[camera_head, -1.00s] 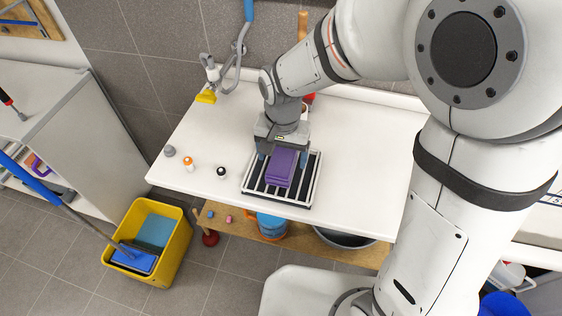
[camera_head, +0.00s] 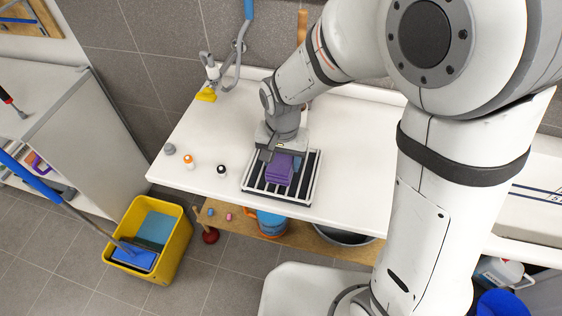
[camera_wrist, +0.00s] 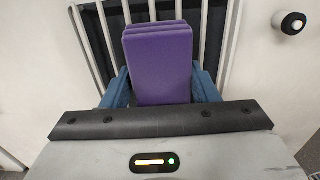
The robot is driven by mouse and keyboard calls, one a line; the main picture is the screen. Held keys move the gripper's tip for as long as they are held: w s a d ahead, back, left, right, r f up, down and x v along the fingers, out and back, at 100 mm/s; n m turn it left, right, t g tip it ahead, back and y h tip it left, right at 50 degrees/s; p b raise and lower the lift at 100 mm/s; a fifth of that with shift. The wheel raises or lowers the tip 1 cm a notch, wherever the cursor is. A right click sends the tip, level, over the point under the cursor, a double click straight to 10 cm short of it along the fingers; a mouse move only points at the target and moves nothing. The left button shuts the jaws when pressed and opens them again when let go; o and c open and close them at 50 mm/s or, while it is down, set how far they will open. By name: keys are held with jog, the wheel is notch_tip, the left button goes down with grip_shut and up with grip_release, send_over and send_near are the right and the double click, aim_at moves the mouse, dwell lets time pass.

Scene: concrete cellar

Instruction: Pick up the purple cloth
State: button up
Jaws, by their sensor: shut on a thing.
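The purple cloth (camera_head: 280,170) is a folded, block-shaped stack over the slatted rack on the white worktop. In the wrist view the cloth (camera_wrist: 160,65) stands between two blue fingers. My gripper (camera_head: 281,158) is above the rack and shut on the cloth, one finger on each side. Whether the cloth still touches the slats cannot be told. The lower parts of the fingers are partly hidden behind the cloth and the gripper body.
The rack (camera_head: 256,189) has a pale frame and dark gaps. A yellow bucket (camera_head: 172,262) is on the floor. The worktop's left part (camera_head: 205,130) is mostly clear.

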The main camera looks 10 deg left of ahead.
aim_at(282, 159)
jog(key=shift+c, duration=0.3)
notch_tip(282, 159, up, 10)
jog(key=shift+b, duration=0.35)
